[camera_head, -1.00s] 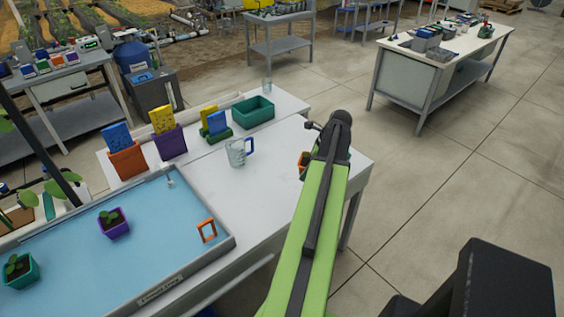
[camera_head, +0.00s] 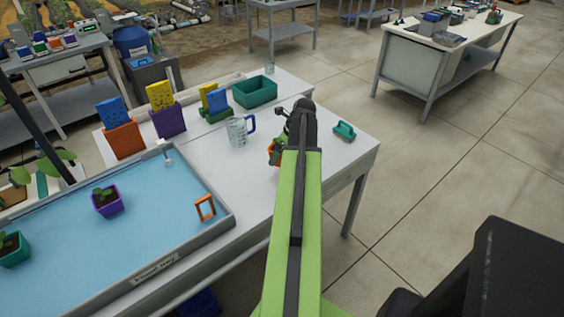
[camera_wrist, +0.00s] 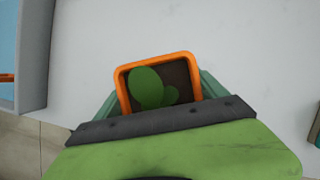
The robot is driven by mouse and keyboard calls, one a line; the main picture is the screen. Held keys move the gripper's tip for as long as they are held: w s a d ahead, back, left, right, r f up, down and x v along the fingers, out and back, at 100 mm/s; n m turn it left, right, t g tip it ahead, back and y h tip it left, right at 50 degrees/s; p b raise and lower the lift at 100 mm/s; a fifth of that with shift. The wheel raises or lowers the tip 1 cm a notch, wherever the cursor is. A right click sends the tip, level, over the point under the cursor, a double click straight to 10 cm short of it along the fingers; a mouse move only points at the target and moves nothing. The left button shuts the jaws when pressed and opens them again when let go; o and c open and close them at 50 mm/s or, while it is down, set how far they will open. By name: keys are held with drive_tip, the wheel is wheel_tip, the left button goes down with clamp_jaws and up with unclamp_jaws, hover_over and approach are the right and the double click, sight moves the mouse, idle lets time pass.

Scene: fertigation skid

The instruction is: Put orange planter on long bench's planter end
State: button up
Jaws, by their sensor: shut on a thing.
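The orange planter (camera_wrist: 127,96), with dark soil and a green plant, sits between the teal fingers of my gripper (camera_wrist: 162,92) in the wrist view. My gripper is shut on it. In the head view only a bit of the orange planter (camera_head: 273,153) shows at the left of my arm's end. It is over the right part of the long white bench (camera_head: 205,158); I cannot tell whether it touches the top. The planter's base is hidden.
A clear mug (camera_head: 238,132) stands left of my gripper, a teal handled object (camera_head: 344,131) right of it. A blue tray (camera_head: 150,225) holds a purple planter (camera_head: 107,204), a teal planter (camera_head: 14,250) and an orange frame (camera_head: 205,208). A green bin (camera_head: 255,92) stands behind.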

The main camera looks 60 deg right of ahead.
wheel_tip(320, 180, down, 4)
drive_tip(key=b, duration=0.4)
drive_tip(key=shift+f, duration=0.2)
drive_tip(key=shift+r, duration=0.3)
drive_tip(key=shift+f, duration=0.3)
drive_tip(key=o, duration=1.5)
drive_tip(key=shift+r, duration=0.1)
